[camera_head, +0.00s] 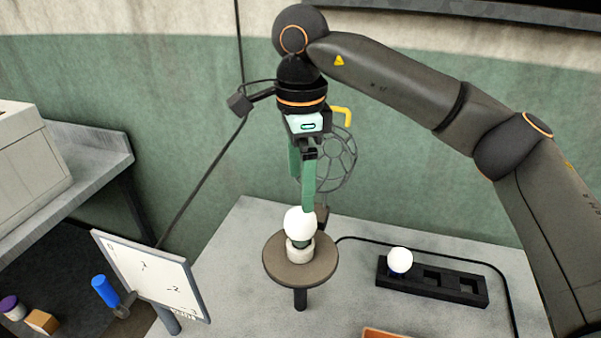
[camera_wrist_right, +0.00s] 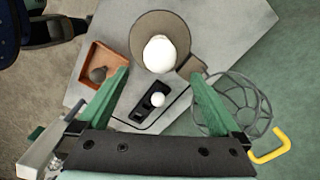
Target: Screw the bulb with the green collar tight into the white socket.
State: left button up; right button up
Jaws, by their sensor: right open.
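A white bulb (camera_head: 300,221) stands upright in the white socket (camera_head: 300,254), with a dark green collar (camera_head: 301,242) showing between them. The socket sits on a round brown stand (camera_head: 272,264). My right gripper (camera_head: 302,198) points down from above with its green fingers at the top of the bulb. In the right wrist view the fingers of the gripper (camera_wrist_right: 160,76) are spread apart, and the bulb (camera_wrist_right: 159,54) shows just past the fingertips, between their lines. I cannot tell whether a finger touches it. My left gripper is not in view.
A black tray (camera_head: 460,291) holds another white bulb (camera_head: 400,260) with a blue collar, to the right. An orange tray (camera_wrist_right: 83,75) holds a dark round object (camera_wrist_right: 98,74). A white board (camera_head: 150,275) stands left. A wire cage (camera_head: 338,160) is behind the gripper.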

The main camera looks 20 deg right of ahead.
aim_at(300, 211)
notch_tip(300, 211, down, 9)
jog(key=b, duration=0.6)
jog(key=shift+f, duration=0.5)
jog(key=shift+n, duration=1.1)
jog(key=n, duration=0.3)
jog(key=shift+n+p, duration=0.35)
jog(key=shift+n, duration=0.05)
jog(key=n, duration=0.3)
jog(key=shift+n, duration=0.4)
jog(key=n, duration=0.4)
jog(key=shift+p, duration=0.35)
jog(key=shift+c, duration=0.2)
